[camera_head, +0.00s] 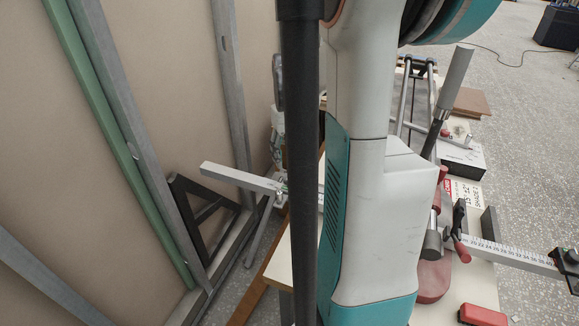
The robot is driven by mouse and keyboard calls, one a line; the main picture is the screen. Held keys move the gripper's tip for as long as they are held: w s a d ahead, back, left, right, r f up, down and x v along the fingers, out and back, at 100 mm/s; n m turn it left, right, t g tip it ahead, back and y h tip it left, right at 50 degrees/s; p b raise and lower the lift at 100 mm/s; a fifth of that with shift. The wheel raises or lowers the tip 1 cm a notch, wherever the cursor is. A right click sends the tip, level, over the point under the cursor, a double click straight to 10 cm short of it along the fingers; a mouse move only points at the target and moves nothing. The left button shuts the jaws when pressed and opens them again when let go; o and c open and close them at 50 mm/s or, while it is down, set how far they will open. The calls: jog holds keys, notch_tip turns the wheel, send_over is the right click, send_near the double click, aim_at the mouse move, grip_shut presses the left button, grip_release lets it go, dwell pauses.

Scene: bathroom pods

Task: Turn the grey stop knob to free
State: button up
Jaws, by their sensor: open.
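A ruled measuring bar (510,253) sticks out to the right from a bench-top cutting tool. A dark stop block (567,262) sits near the bar's right end, at the picture's edge. A small grey-black round part shows on the block; I cannot tell surely whether it is the stop knob or how it is set. A grey cylinder (433,243) sits at the bar's inner end, beside red parts. My white and teal arm fills the middle of the view. My gripper is not identifiable here, and its relation to the knob cannot be seen.
The tool has a long grey-handled lever (453,84) and two rails. A red case (482,316) lies on the pale bench at the front. A brown board (470,102) lies behind. A studded wall frame (125,140) closes the left side.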

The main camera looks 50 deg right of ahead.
jog(key=shift+r, duration=1.85)
jog(key=shift+a, duration=0.1)
